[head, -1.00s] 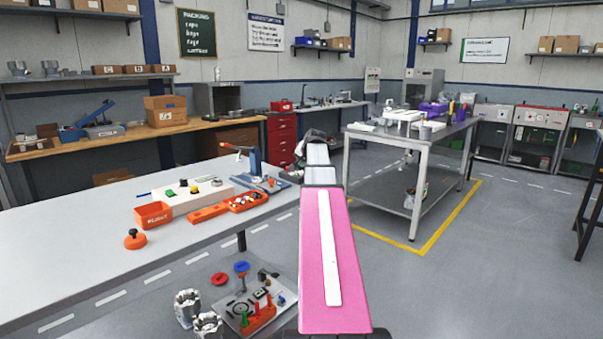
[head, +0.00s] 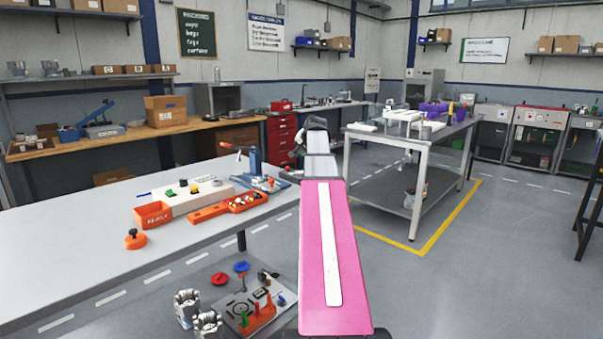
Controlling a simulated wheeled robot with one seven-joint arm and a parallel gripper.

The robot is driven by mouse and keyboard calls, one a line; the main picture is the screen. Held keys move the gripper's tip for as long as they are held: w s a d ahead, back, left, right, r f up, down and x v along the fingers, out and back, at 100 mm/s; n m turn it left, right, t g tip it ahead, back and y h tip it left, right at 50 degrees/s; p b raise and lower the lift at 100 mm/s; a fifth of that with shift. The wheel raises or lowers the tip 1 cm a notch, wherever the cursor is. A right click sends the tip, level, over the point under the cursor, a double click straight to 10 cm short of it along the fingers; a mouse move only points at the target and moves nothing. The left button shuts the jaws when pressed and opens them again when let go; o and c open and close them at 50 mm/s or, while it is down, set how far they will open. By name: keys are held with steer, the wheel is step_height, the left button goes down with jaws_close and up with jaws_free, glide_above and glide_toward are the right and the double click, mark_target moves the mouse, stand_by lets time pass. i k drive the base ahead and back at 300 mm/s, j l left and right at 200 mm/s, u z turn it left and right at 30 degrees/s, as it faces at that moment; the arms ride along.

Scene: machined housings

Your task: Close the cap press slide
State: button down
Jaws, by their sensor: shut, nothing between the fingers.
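A blue upright device with an orange-red handle (head: 255,160) stands at the far right end of the near workbench; it looks like the cap press. Blue and grey parts (head: 268,183) lie low beside its foot; which of them is the slide, and how far it is open, is too small to tell. My arm reaches forward over the floor, right of the bench. My gripper (head: 293,153) is small and dark at the arm's far end, shut and empty, just right of the press and above the bench end. Contact with the press is not visible.
The near bench (head: 75,245) holds an orange bin (head: 153,215), a white block with buttons (head: 190,197), an orange tray (head: 245,203) and an orange knob (head: 135,239). A plate with pegs (head: 250,305) and grey housings (head: 188,308) sit low in front. A grey table (head: 420,142) stands right.

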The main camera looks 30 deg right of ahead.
mark_target(270, 187)
steer(key=k+j, duration=0.15)
steer(key=k, duration=0.85)
